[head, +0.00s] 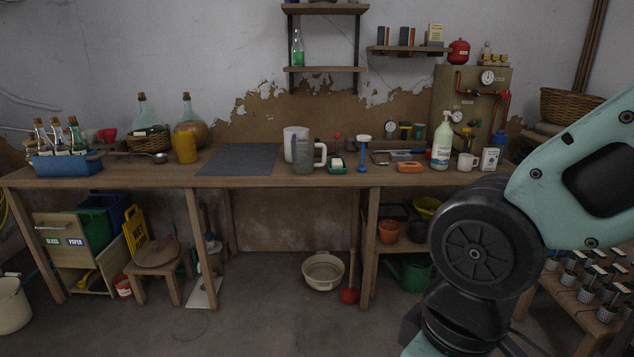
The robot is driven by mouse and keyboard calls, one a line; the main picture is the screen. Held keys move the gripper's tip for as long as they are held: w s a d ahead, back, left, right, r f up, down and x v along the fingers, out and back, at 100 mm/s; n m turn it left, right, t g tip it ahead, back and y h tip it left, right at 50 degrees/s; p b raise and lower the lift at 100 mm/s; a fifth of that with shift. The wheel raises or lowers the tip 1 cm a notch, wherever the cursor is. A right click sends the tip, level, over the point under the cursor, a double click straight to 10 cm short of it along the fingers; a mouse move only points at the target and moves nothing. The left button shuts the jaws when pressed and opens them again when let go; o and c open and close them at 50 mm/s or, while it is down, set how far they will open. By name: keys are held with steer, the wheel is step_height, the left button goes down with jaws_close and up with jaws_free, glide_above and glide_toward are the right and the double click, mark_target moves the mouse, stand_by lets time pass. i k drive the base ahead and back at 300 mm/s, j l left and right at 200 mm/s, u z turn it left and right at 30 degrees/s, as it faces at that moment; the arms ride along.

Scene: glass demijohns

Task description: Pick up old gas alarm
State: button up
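No object can be named the old gas alarm with certainty at this size. A small upright white box with dark markings (489,158) stands at the right end of the workbench (270,184), right of a white mug (467,161), and could be it. An orange flat item (408,167) lies near the bench's front edge, left of a white spray bottle (441,147); its kind is unclear. My arm fills the right side of the picture, in front of the bench's right end. My gripper is outside the picture.
A grey mat (238,160) leaves clear room left of the bench's middle. A grey jug (304,155) stands at the middle. Demijohns (190,128) and a blue bottle crate (66,165) stand left. A basin (323,270) and plunger (349,295) are on the floor below.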

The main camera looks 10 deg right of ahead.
mark_target(435, 30)
steer(key=i, duration=0.95)
steer(key=i+j+z, duration=0.1)
steer(key=i, duration=0.9)
